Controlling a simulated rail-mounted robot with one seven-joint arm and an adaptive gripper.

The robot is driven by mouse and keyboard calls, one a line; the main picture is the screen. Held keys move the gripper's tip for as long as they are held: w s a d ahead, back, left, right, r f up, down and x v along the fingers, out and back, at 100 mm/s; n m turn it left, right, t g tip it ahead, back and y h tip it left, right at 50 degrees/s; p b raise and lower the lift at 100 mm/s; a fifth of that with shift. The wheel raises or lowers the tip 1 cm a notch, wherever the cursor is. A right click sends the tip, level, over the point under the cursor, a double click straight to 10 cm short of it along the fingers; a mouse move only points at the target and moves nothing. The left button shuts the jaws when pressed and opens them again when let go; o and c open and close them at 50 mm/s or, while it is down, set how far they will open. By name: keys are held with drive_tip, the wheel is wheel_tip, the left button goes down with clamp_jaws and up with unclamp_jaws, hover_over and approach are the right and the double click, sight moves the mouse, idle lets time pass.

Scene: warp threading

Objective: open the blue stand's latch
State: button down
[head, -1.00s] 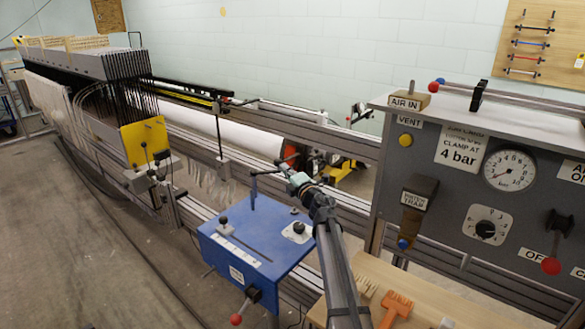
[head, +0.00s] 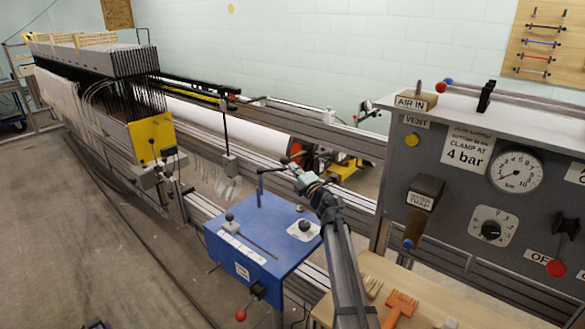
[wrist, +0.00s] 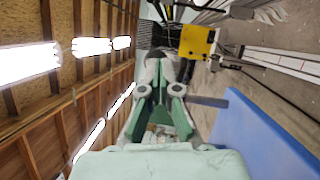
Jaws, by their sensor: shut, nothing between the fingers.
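The blue stand (head: 262,248) is a box with a flat top in the lower middle of the head view. A blue post (head: 260,187) rises from its back edge, with a thin dark bar from its top toward my gripper. A dark knob (head: 229,217) stands by a slot in the top, and a red-ball lever (head: 241,314) is on the front. I cannot tell which part is the latch. My gripper (head: 291,166) is shut and empty, above the back of the stand. In the wrist view its green fingers (wrist: 160,68) are together, with the stand (wrist: 255,135) at right.
A grey control panel (head: 455,225) with a gauge stands at right. A wooden bench (head: 440,302) with an orange tool (head: 398,307) is below it. Metal rails run behind the stand. The loom frame with its yellow end plate (head: 151,137) is at left. Floor is clear at lower left.

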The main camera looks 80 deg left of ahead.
drive_tip(key=w+d+f, duration=0.1)
drive_tip(key=w+d, duration=0.7)
drive_tip(key=shift+w+d+f, duration=0.15)
drive_tip(key=shift+d+f, duration=0.1)
drive_tip(key=shift+f, duration=0.15)
